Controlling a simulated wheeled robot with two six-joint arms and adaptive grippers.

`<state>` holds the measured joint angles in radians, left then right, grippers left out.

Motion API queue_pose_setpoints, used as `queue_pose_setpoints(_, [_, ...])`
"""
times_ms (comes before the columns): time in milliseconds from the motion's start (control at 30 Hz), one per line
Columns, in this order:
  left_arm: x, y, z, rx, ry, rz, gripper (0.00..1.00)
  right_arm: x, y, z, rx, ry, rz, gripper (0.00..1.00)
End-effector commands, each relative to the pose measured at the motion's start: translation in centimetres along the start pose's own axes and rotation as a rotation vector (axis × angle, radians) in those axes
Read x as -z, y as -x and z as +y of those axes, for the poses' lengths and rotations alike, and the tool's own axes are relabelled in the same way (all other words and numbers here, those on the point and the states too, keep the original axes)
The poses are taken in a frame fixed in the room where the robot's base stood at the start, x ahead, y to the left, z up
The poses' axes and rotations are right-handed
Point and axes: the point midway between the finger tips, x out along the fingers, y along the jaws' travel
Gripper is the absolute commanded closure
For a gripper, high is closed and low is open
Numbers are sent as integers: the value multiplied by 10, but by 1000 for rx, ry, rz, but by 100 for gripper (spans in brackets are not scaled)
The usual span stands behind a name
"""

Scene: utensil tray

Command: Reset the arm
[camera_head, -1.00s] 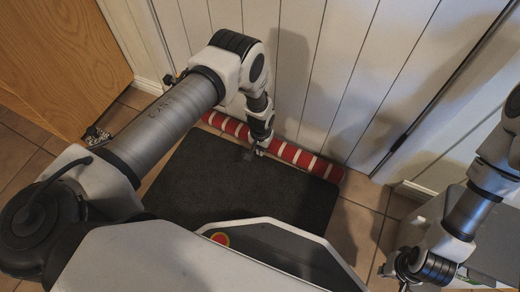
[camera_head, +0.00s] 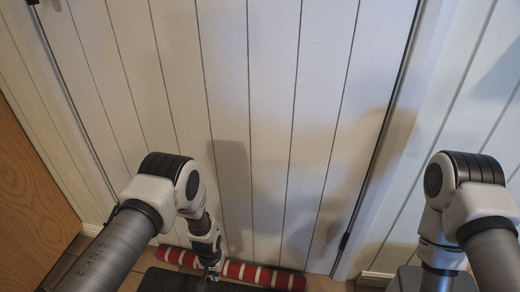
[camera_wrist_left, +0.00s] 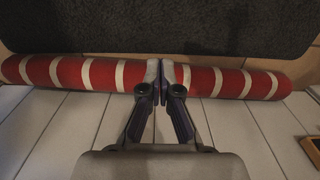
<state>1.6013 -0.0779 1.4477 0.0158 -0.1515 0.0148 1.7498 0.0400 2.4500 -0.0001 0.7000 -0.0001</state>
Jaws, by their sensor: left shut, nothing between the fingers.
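My left gripper (camera_head: 210,275) hangs low in front of the white panelled wall in the head view, close to a red and white striped roll (camera_head: 240,271). In the left wrist view the left gripper (camera_wrist_left: 160,72) is shut, its fingertips together with nothing between them. The fingertips overlap the striped roll (camera_wrist_left: 90,74) in that picture; I cannot tell whether they touch it. My right arm (camera_head: 460,195) shows at the right of the head view, bent downward, with its gripper out of sight.
A dark mat (camera_wrist_left: 200,25) lies along the roll on the tiled floor. The white panelled wall (camera_head: 270,120) stands close in front of both arms. A wooden panel (camera_head: 30,200) is at the left. A grey box-like surface (camera_head: 405,280) is below the right arm.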

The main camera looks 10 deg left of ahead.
Motion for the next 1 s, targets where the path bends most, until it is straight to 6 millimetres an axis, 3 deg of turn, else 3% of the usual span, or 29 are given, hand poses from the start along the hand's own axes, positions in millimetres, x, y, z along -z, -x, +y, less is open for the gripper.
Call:
queue_pose_setpoints(67, [2, 3, 0, 0, 0, 4, 100, 0, 1, 0, 0, 0, 0, 100])
queue_pose_setpoints(167, [9, 24, -8, 1, 16, 16, 100, 0, 10, 0, 0, 0, 0, 100])
queue_pose_setpoints(267, [-40, 34, -18, 3, 38, -65, 100, 0, 15, 0, 0, 0, 0, 100])
queue_pose_setpoints(500, [-175, 75, -30, -4, 81, -139, 100, 0, 26, 0, 0, 0, 0, 100])
queue_pose_setpoints(733, [-268, 123, -26, -11, 93, -117, 100, 0, 28, 0, 0, 0, 0, 100])
queue_pose_setpoints(767, [-274, 129, -26, -11, 91, -98, 100, 0, 28, 0, 0, 0, 0, 100])
queue_pose_setpoints(833, [-255, 132, -27, -7, 86, 14, 100, 0, 30, 0, 0, 0, 0, 100])
queue_pose_setpoints(900, [-257, 170, -27, -7, 86, 1, 100, -1, 68, 0, 0, 0, -1, 100])
queue_pose_setpoints(1000, [-257, 200, -27, -7, 87, -1, 100, 1, 98, -1, 0, 0, 1, 100])
